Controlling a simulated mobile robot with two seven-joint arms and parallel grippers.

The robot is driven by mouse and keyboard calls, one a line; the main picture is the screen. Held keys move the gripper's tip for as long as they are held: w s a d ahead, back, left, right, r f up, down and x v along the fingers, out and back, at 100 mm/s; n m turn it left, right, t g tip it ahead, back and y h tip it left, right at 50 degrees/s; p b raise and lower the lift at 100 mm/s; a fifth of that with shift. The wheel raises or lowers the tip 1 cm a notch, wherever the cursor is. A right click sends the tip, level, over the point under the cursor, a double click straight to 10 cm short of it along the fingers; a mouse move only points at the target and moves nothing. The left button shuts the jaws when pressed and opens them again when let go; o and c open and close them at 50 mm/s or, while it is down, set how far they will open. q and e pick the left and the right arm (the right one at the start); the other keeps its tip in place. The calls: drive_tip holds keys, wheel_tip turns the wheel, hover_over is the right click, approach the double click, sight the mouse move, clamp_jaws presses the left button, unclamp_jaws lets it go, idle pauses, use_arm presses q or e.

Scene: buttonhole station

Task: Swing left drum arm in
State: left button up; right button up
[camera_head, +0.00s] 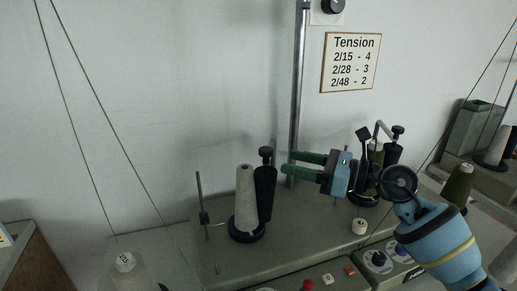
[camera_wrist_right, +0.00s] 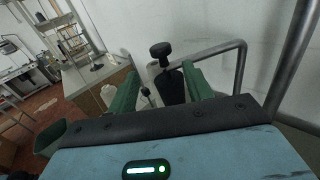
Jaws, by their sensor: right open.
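In the head view the left drum arm shows as a black cylinder with a knob on top (camera_head: 265,183). It stands close against the right side of a grey yarn cone (camera_head: 244,196) on a black base. My right gripper (camera_head: 289,163) comes in from the right. Its green fingers are open and point left at the black knob, with a small gap in the picture. In the right wrist view the black knob and cylinder (camera_wrist_right: 172,82) appear between the open fingers (camera_wrist_right: 160,72). Whether they touch, I cannot tell. My left gripper is not in view.
A second black drum (camera_head: 393,153) with an olive cone stands behind my right wrist. A vertical metal pole (camera_head: 297,90) rises behind the gripper. A thin upright rod (camera_head: 201,205) is left of the grey cone. A bent metal bar (camera_wrist_right: 240,65) shows in the wrist view.

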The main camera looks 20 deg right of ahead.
sight(272, 150)
drive_tip(key=x, duration=0.2)
drive_tip(key=p+x, duration=0.1)
drive_tip(key=x, duration=0.3)
drive_tip(key=shift+w+r, duration=0.25)
drive_tip(key=shift+r, duration=0.15)
drive_tip(key=shift+w+a+f, duration=0.15)
drive_tip(key=shift+w+a, duration=0.35)
drive_tip(key=shift+a, duration=0.05)
use_arm(q)
drive_tip(key=shift+w+r, duration=0.2)
drive_tip(key=shift+r, duration=0.5)
